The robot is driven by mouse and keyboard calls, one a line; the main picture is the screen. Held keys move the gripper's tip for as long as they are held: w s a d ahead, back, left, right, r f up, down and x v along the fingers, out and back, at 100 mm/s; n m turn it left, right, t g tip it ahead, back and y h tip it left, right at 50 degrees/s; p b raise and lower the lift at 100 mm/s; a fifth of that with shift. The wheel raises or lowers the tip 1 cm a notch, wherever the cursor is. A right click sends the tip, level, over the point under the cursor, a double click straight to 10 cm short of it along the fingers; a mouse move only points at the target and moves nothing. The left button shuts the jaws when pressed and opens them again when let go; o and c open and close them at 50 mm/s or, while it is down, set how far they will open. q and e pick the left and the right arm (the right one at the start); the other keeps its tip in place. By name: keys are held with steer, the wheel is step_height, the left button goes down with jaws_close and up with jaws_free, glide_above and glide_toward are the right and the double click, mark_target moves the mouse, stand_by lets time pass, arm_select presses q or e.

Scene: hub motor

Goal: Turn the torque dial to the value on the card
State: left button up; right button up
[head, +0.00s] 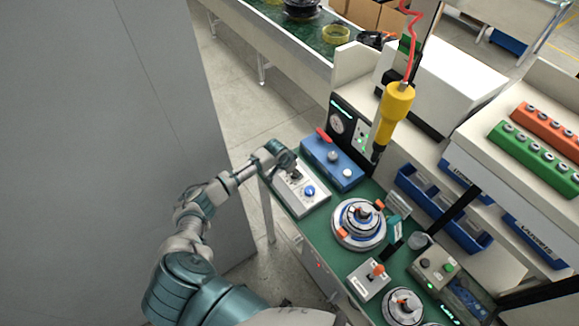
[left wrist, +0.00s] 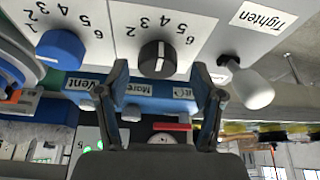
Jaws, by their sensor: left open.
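A white panel (head: 305,209) on the green bench carries a black dial (left wrist: 157,60) and a blue dial (head: 309,191), which also shows in the left wrist view (left wrist: 60,48). Both dials have printed numbers around them. A white mark shows on the black dial; I cannot read its exact setting. My left gripper (head: 287,164) is over the panel's far end. In the left wrist view my left gripper (left wrist: 160,72) is open, one finger on each side of the black dial; contact is unclear. I cannot read a value on any card. My right gripper is out of view.
A white knob (left wrist: 252,88) stands beside the black dial near a "Tighten" label (left wrist: 262,17). A blue box (head: 333,165) with a red lever lies behind the panel. A round motor (head: 358,224) sits to the right. A yellow screwdriver (head: 396,103) hangs above the bench.

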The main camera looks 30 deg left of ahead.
arm_select(q)
steer(key=v, duration=1)
steer(key=shift+s+r, duration=0.15)
steer(key=shift+r, duration=0.1)
steer(key=shift+a, duration=0.1)
